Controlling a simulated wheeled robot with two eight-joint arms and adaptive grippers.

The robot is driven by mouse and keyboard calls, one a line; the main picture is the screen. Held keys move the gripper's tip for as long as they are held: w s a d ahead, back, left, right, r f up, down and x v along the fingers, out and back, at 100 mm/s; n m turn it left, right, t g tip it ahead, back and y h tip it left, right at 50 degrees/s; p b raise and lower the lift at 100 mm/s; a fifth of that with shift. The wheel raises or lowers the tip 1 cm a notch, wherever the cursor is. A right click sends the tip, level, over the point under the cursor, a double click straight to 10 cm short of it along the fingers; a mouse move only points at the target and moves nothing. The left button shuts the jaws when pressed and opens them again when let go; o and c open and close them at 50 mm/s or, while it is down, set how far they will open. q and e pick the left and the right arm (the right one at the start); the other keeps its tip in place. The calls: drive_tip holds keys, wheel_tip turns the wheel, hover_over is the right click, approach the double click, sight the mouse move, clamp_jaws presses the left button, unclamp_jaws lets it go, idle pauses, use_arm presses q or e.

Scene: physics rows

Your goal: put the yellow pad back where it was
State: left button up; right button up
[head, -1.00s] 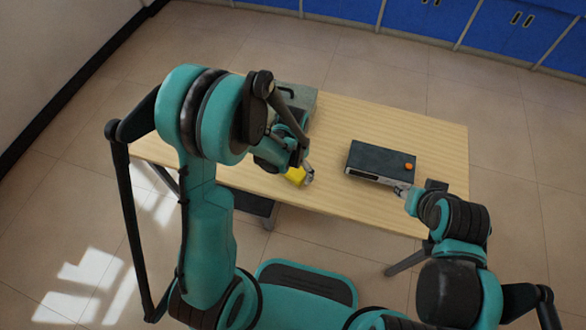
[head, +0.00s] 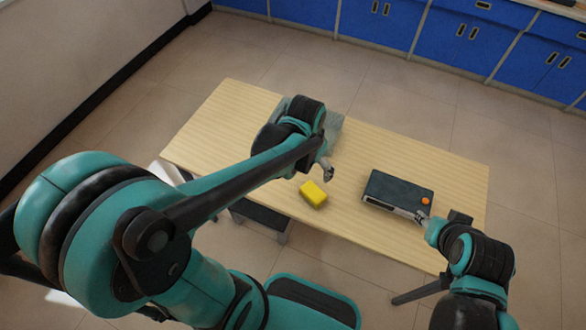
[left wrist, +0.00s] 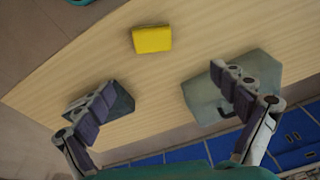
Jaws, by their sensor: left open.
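The yellow pad (head: 313,194) lies on the wooden table near its front edge, with nothing touching it. It also shows in the left wrist view (left wrist: 151,39). My left gripper (head: 327,173) is above the table, just beyond and right of the pad in the head view. In the left wrist view its fingers (left wrist: 163,80) are spread wide with nothing between them. My right gripper (head: 422,216) is at the front right corner of a dark box; its fingers are too small to judge.
The dark box (head: 391,190) with an orange knob (head: 426,201) lies on the table's right half. A grey case (left wrist: 204,100) stands at the back, partly hidden by my left arm in the head view. The table (head: 225,120) is bare at left and back right.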

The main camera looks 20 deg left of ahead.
use_arm(q)
drive_tip(key=s+a+r+n+t, duration=0.3)
drive_tip(key=s+r+t, duration=0.2)
drive_tip(key=s+r, duration=0.2)
drive_tip(key=shift+s+r+n, duration=0.3)
drive_tip(key=shift+s+r, duration=0.05)
drive_tip(key=shift+s, duration=0.2)
idle(0.8)
